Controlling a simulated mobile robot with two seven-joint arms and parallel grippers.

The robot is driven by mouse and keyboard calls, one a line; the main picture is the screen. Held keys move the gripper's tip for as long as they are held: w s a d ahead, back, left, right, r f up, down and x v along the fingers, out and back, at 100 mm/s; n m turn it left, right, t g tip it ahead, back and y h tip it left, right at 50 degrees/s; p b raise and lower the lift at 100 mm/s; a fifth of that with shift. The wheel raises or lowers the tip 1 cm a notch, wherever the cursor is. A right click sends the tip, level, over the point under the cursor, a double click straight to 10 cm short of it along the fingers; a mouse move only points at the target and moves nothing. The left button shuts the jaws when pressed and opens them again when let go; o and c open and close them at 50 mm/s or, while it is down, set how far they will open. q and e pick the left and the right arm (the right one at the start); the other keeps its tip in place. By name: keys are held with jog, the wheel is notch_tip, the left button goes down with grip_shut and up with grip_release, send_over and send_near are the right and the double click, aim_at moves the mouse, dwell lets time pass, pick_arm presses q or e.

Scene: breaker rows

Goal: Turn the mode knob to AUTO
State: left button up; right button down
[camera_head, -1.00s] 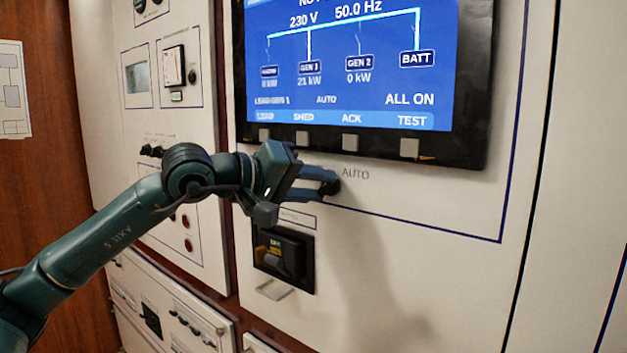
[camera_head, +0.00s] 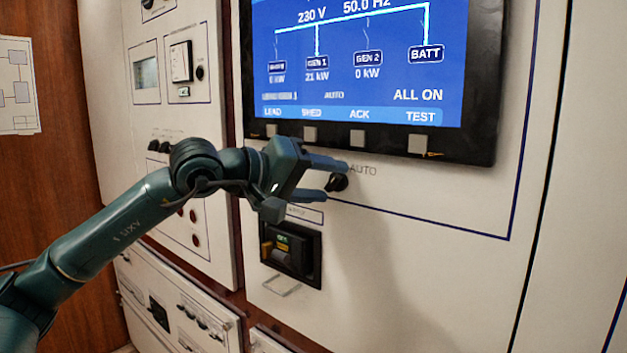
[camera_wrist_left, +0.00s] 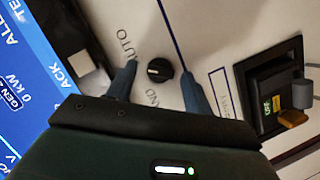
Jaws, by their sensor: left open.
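The mode knob (camera_head: 338,182) is a small black round knob on the white panel, below the screen. The AUTO label sits to its upper right in the head view. In the left wrist view the knob (camera_wrist_left: 159,70) lies between my two fingers, with a light pointer line on its face and a gap on each side. "AUTO" and part of another label ending in "ND" show near it. My left gripper (camera_head: 336,181) is open, its fingers above and below the knob, not closed on it. My right gripper is in neither view.
A blue screen (camera_head: 360,65) in a black frame, with several square buttons below it, is just above my left gripper. A black breaker (camera_head: 290,252) with a wire-like bracket (camera_head: 282,286) is below. The panel to the right is clear.

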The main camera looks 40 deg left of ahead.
pick_arm(q)
jog(key=b+v, duration=1)
jog(key=v, duration=0.3)
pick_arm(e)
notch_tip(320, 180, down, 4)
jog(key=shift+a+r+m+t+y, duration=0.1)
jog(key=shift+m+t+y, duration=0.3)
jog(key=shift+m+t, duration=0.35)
